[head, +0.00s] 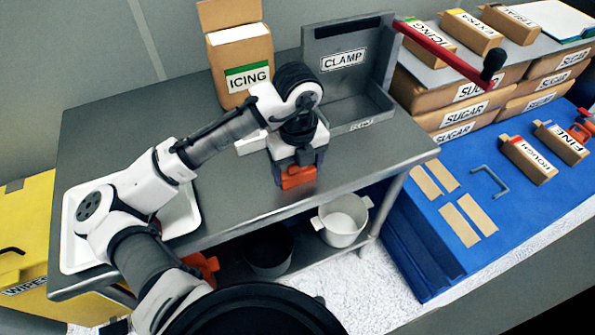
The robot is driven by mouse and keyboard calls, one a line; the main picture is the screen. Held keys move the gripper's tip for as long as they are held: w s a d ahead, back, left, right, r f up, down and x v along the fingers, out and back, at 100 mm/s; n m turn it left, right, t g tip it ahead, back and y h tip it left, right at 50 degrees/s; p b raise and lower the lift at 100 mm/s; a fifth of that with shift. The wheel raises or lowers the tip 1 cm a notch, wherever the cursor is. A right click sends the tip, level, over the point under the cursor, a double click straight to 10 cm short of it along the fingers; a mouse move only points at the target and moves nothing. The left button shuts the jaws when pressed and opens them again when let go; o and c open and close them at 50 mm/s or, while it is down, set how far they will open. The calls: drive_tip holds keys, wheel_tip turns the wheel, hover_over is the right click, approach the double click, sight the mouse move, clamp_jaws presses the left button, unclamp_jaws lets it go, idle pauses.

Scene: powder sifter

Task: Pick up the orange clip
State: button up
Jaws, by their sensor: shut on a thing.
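The orange clip (298,177) shows as an orange block between the fingertips of my gripper (298,168). My gripper points down over the front part of the grey metal table (375,165), and its dark fingers are shut on the clip from both sides. The fingers hide part of the clip. I cannot tell whether the clip touches the table top or is held just above it.
An icing box (240,55) and a grey clamp station (345,65) stand behind my gripper. A white tray (72,240) is at the table's left. A red-handled lever (440,52) juts out right. A white pot (342,222) sits on the lower shelf. The table's right front is clear.

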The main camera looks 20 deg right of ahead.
drive_tip(key=shift+c, duration=0.8)
drive_tip(key=shift+r, duration=0.1)
